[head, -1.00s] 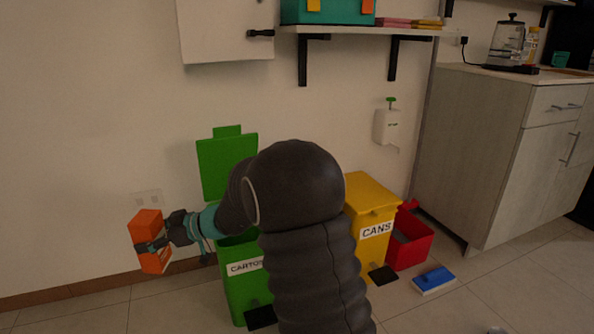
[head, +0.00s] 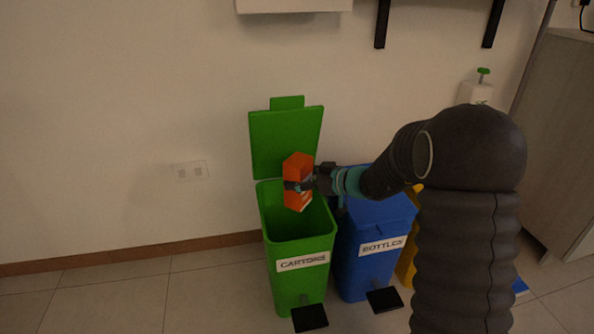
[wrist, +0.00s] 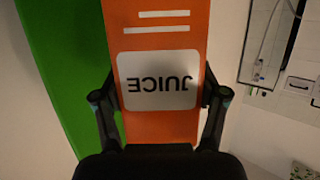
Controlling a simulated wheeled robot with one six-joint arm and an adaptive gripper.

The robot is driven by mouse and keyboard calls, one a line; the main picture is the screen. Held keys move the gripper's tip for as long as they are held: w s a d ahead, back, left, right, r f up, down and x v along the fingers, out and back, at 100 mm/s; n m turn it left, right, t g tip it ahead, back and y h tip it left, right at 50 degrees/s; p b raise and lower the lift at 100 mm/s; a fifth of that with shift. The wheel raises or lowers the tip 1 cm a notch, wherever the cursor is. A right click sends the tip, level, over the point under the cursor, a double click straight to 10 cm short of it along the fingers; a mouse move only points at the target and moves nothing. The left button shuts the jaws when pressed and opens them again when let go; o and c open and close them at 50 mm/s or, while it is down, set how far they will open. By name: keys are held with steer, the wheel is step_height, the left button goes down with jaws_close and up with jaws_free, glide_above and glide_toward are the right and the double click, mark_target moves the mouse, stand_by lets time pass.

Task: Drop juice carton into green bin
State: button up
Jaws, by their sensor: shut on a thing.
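The orange juice carton (head: 298,169) is held tilted above the open mouth of the green bin (head: 297,250), which is labelled CARTONS. The bin's green lid (head: 286,143) stands up behind it. My gripper (head: 300,185) is shut on the carton from the right side. In the wrist view, the carton's face (wrist: 158,128) shows an upside-down JUICE label between my two fingers (wrist: 160,92). Part of the green lid (wrist: 70,70) shows to its left. The carton's lower end overlaps the bin opening in the head view; its exact height above the rim is hard to judge.
A blue bin (head: 372,235) labelled BOTTLES stands right beside the green bin. A yellow bin (head: 407,262) is mostly hidden behind my arm. Black pedals (head: 310,318) stick out at the bins' front. The floor to the left (head: 130,300) is clear.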

mark_target(300, 160)
steer(key=shift+f, duration=1.25)
steer(key=o, duration=1.3)
step_height(300, 160, up, 10)
